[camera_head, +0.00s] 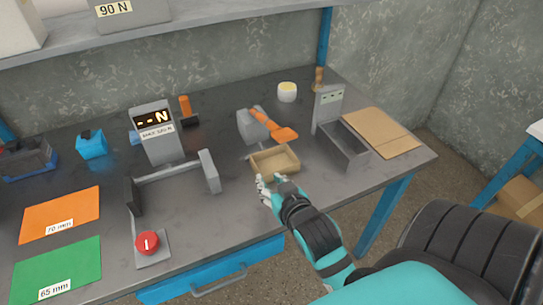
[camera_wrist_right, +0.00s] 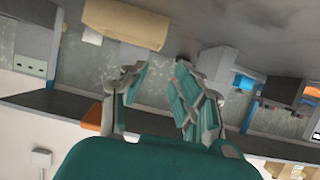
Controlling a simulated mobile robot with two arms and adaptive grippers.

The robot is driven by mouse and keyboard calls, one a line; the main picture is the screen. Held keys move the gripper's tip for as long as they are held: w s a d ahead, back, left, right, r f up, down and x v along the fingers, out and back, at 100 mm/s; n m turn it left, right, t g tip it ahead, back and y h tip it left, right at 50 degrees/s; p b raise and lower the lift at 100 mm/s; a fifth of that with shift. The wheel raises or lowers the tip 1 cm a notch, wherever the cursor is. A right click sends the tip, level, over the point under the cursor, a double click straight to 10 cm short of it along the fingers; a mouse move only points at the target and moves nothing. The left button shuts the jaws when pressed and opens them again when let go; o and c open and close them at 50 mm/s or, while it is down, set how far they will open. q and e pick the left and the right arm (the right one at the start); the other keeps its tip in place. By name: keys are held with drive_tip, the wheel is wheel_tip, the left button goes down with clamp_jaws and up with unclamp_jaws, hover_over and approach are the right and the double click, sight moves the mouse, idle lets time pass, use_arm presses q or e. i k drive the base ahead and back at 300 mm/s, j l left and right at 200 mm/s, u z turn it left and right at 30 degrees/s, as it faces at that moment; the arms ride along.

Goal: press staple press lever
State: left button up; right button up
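The staple press (camera_head: 252,125) is a grey block with a long orange lever (camera_head: 272,124) slanting down to the right, standing mid-table. A shallow open tan cardboard box (camera_head: 274,163) lies just in front of it. My right gripper (camera_head: 270,183) is at the near edge of this box, short of the lever. Whether it touches the box is unclear. In the right wrist view my right gripper (camera_wrist_right: 155,80) has its fingers apart with nothing between them. The tan box (camera_wrist_right: 125,22) is beyond the fingertips there. My left gripper is out of view.
A grey bin (camera_head: 342,146) and flat cardboard (camera_head: 380,132) lie to the right. A force display (camera_head: 155,132) and a fixture with a red button (camera_head: 147,243) stand left. Orange (camera_head: 58,216) and green (camera_head: 57,272) mats lie far left.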

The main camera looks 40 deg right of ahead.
sight(266, 122)
drive_tip(key=z, duration=1.2)
